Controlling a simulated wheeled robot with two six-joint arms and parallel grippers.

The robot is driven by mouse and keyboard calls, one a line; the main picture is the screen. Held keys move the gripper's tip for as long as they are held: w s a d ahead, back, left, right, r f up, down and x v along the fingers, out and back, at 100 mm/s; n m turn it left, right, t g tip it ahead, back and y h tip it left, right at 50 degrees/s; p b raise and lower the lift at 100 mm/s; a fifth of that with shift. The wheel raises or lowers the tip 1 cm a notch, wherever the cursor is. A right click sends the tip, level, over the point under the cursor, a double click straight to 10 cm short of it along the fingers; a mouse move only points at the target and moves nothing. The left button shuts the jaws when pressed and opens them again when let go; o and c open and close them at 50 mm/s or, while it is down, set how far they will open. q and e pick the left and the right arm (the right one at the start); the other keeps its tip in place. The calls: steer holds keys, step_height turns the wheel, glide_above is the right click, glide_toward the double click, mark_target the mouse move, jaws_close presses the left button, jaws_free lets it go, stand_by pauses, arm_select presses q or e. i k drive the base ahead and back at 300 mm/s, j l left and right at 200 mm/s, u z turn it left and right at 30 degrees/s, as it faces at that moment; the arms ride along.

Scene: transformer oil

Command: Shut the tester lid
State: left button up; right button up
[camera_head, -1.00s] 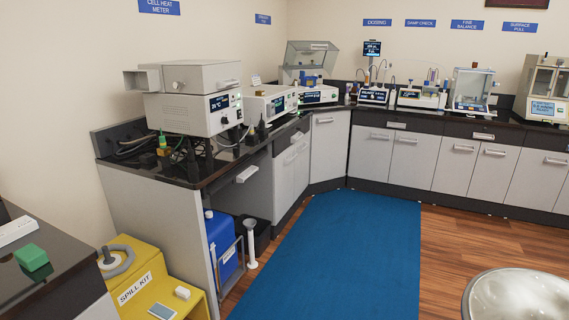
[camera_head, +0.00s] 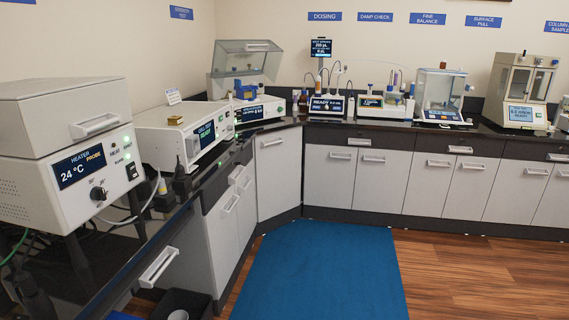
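A bench instrument with a tinted see-through lid stands in the far corner of the counter, and it looks like the tester (camera_head: 258,110). Its lid (camera_head: 246,60) is raised and tilted up, with a light handle (camera_head: 258,47) near its top edge. Small blue and yellow parts show under the lid, too small to make out. The front panel has a lit display. Neither of my grippers is in view.
A heater box (camera_head: 70,170) with a closed lid stands close at left, and a white display unit (camera_head: 185,135) follows it along the counter. A dosing unit (camera_head: 328,105) stands right of the tester. The blue floor mat (camera_head: 320,270) is clear.

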mark_target(248, 46)
steer(key=i+z, duration=0.2)
steer(key=i, duration=0.8)
steer(key=i+z, duration=0.15)
steer(key=i, duration=1.85)
steer(key=i+l, duration=0.15)
steer(key=i, duration=0.85)
steer(key=i+j+u, duration=0.15)
steer(key=i+u, duration=0.8)
steer(key=i+l+u, duration=0.25)
steer(key=i+u, duration=0.25)
